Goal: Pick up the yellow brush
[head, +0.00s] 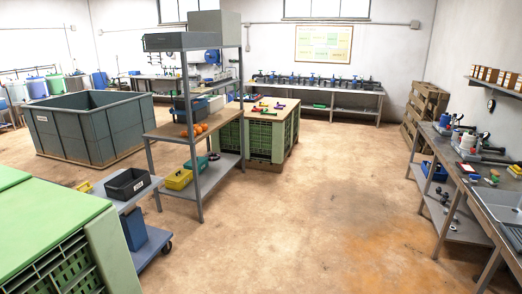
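I cannot make out a yellow brush for certain. Neither of my grippers shows in the head view.
A green crate (60,235) fills the near left, beside a wheeled cart (148,192) with a black bin (128,183). A grey shelf rack (200,190) stands beyond. The right workbench (440,160) runs along the wall. The middle floor (310,200) is clear.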

